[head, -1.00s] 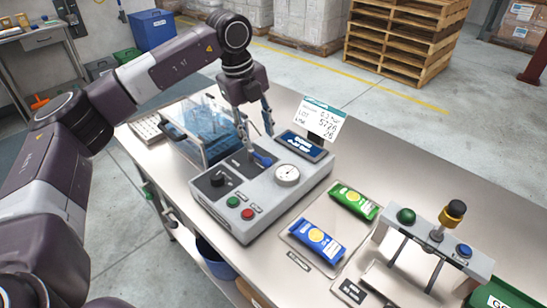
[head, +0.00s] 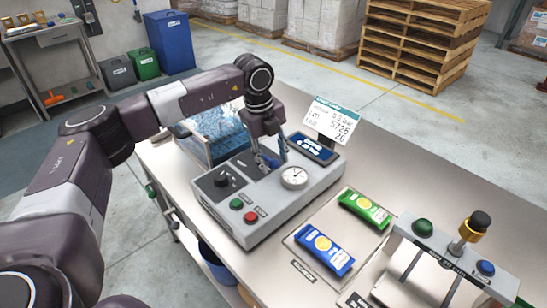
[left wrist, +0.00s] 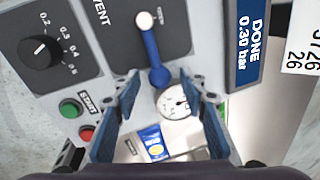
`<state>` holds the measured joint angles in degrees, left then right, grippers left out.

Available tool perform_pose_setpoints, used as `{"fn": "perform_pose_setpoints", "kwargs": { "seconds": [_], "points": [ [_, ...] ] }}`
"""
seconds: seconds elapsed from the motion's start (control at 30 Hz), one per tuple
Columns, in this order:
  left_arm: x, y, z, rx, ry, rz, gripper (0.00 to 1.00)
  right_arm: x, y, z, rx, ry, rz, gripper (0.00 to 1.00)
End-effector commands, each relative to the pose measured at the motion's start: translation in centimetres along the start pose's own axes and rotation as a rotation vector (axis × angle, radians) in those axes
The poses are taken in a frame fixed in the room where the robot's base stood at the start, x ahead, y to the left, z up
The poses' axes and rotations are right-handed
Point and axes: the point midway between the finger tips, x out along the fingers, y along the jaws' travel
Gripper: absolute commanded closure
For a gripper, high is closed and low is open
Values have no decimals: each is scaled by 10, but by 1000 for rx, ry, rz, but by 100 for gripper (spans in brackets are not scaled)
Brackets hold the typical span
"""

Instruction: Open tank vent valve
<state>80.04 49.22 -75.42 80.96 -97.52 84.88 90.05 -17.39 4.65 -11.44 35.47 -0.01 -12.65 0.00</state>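The grey control box (head: 262,210) stands on the steel table. On its dark VENT panel is a blue lever with a pale round end, the vent valve handle (left wrist: 150,50), seen clearly in the left wrist view. In the head view my gripper mostly hides it. My left gripper (head: 271,162) points down just over the panel. In the left wrist view its fingers (left wrist: 162,88) are apart, one on each side of the lever's near end; contact is not visible. The water tank (head: 214,135) stands behind the box, partly hidden by my arm. My right gripper is not in view.
The box also carries a gauge (head: 294,177), a black dial (head: 221,180), green and red buttons and a display (head: 312,148) reading DONE, 0.30 bar. Green (head: 364,209) and blue (head: 324,248) packets lie to the right, near a button stand (head: 450,255).

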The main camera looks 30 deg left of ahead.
Motion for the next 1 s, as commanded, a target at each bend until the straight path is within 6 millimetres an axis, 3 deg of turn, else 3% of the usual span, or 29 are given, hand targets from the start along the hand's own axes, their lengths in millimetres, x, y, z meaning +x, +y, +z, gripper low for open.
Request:
{"fn": "perform_pose_setpoints", "kwargs": {
  "seconds": [0.37, 0.7, 1.0],
  "points": [
    [7, 0, 0, 0, 0, -1, 62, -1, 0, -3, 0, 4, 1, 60],
    [7, 0, 0, 0, 0, -2, 100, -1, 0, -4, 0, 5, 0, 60],
    [7, -1, 0, -1, -1, -2, 100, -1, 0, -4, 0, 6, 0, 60]
  ]
}}
